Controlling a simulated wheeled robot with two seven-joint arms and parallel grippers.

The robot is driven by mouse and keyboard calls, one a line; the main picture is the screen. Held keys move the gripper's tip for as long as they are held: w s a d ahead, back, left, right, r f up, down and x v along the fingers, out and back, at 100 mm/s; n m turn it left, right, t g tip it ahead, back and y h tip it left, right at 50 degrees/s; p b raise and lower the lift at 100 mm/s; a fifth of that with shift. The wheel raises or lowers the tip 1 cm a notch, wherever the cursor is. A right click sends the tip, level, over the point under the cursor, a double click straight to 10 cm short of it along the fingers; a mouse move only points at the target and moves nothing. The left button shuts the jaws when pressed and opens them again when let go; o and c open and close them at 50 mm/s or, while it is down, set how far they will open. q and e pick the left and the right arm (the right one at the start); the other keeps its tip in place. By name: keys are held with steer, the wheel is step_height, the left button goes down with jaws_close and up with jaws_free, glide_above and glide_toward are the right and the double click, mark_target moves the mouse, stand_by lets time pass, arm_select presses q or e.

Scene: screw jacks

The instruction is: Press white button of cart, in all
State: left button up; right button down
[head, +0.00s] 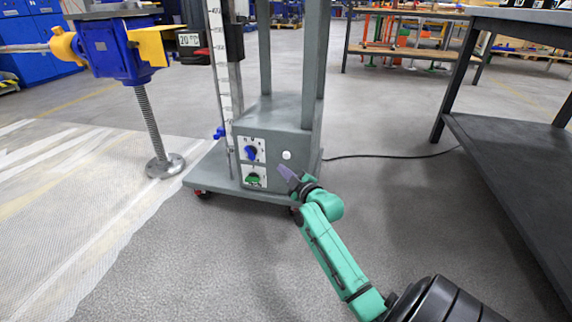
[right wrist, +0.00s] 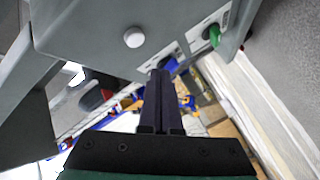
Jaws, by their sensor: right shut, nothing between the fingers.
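The grey cart (head: 262,130) stands on the floor in the middle of the head view. Its white button (head: 286,155) is on the front face of the box, right of a blue knob (head: 251,153) and a green switch (head: 253,179). My right gripper (head: 284,172) is shut and empty, its tip just below the button and apparently close to the box face. In the right wrist view the button (right wrist: 134,37) is above and left of the shut fingertips (right wrist: 160,72), with a visible gap. The green switch (right wrist: 211,33) is at upper right. My left gripper is out of view.
A screw jack (head: 148,120) with a blue body and round foot stands left of the cart. A dark table (head: 510,150) stands at right. A black cable (head: 390,156) runs from the cart across the floor. The floor before the cart is clear.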

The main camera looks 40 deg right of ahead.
mark_target(286, 156)
steer(key=w+d, duration=0.1)
steer(key=w+d+b, duration=0.1)
steer(key=d, duration=0.1)
stand_by(2.0)
steer(key=shift+w+d+b, duration=0.25)
steer(key=shift+d+b, duration=0.05)
steer(key=shift+b, duration=0.05)
